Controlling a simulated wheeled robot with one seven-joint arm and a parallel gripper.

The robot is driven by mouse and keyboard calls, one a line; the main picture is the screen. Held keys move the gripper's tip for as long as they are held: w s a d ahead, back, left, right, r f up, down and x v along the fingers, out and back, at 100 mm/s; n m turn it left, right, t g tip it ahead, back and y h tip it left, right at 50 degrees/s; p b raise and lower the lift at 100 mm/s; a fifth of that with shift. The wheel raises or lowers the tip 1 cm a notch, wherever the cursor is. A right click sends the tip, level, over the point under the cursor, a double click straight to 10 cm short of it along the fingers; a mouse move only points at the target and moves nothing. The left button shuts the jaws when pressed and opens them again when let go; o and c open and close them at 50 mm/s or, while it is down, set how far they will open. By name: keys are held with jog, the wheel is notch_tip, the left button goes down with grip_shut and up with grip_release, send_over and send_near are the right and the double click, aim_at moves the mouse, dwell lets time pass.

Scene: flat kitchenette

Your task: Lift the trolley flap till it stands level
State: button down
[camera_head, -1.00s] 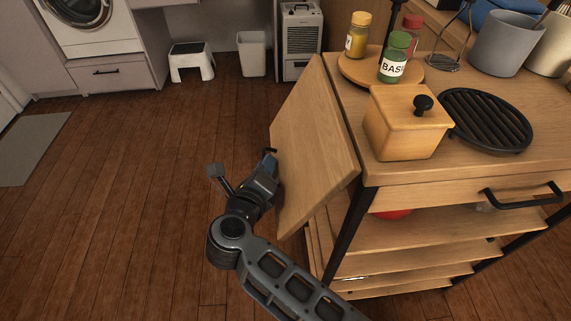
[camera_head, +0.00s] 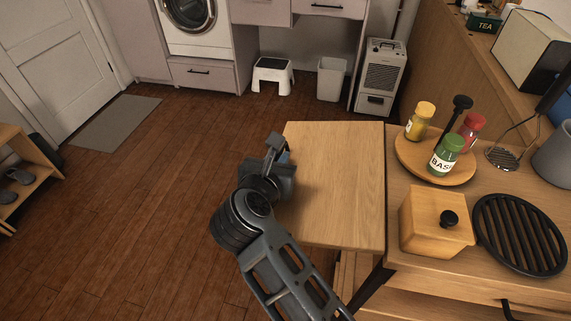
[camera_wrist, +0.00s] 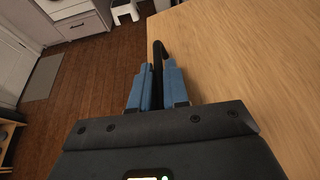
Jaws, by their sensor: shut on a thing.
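The trolley flap (camera_head: 335,185) is a light wood panel on the left side of the trolley top (camera_head: 440,268). It looks about level with the top, with a thin dark seam between them. My gripper (camera_head: 284,157) is at the flap's left edge. In the wrist view, the blue fingers of my gripper (camera_wrist: 153,80) are closed around a black handle (camera_wrist: 157,57) at the edge of the flap (camera_wrist: 230,60). The handle's lower part is hidden between the fingers. Any support under the flap is hidden.
On the trolley top stand a round wooden tray (camera_head: 408,160) with spice jars, a wooden box (camera_head: 430,215) and a black grill plate (camera_head: 518,235). A white stool (camera_head: 272,75), bin (camera_head: 331,80) and heater (camera_head: 381,75) stand at the back.

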jog(key=shift+m+y, duration=0.6)
jog(key=shift+m, duration=0.1)
jog(key=shift+s+d+r+p, duration=0.15)
jog(key=shift+r+p, duration=0.9)
jog(key=shift+r, duration=1)
jog(key=c, duration=1.2)
grip_release()
jog(key=shift+d, duration=0.1)
jog(key=v, duration=0.7)
jog(key=shift+s+b, duration=0.35)
